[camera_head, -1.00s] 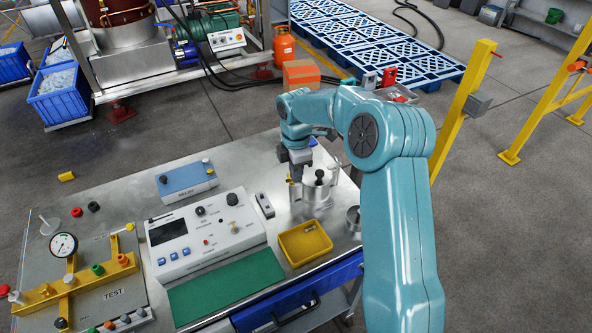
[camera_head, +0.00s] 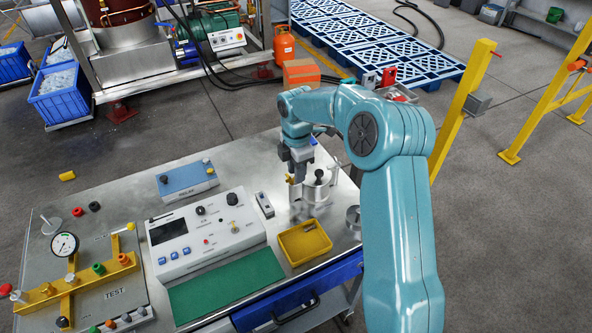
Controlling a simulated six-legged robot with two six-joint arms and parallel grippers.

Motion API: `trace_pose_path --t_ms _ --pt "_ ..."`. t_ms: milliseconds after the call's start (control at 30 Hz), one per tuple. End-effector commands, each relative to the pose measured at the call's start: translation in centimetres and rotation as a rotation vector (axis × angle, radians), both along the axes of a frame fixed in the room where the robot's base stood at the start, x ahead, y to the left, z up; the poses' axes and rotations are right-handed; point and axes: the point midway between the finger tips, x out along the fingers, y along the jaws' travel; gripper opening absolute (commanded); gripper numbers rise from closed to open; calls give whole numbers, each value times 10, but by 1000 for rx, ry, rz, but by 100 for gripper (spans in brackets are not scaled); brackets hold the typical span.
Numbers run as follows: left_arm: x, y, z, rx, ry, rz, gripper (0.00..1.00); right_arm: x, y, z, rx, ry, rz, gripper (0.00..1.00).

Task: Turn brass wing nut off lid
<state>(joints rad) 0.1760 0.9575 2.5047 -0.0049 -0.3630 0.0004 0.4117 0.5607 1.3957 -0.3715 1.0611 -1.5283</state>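A metal canister (camera_head: 312,198) with a lid and a dark knob stands on the steel bench, right of centre. A small brass piece, likely the wing nut (camera_head: 290,180), shows at the canister's left side, against my gripper's fingers. My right gripper (camera_head: 297,179) points down at this spot from the teal arm reaching in from the lower right. Its fingertips are small and partly merge with the brass piece and canister, so I cannot tell whether they grip it. My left gripper is not in view.
A yellow tray (camera_head: 305,242) sits just in front of the canister. A control box (camera_head: 205,236), a blue box (camera_head: 187,181) and a green mat (camera_head: 226,287) lie to the left. A small round metal cup (camera_head: 353,217) stands to the right, close to my arm.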

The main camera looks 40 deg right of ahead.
Motion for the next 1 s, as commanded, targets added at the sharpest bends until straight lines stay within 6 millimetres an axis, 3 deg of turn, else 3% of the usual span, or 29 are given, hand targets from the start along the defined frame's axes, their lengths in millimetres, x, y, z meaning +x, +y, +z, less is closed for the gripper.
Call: trace_pose_path --t_ms 233,367,800,1000 --pt "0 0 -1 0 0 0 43 0 2 0 4 4 0 30" --pt "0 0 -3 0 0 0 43 0 2 15 3 0 0 30" --pt "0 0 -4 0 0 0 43 -1 1 126 3 -2 0 30" --pt "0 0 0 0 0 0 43 -1 1 156 2 0 1 30"
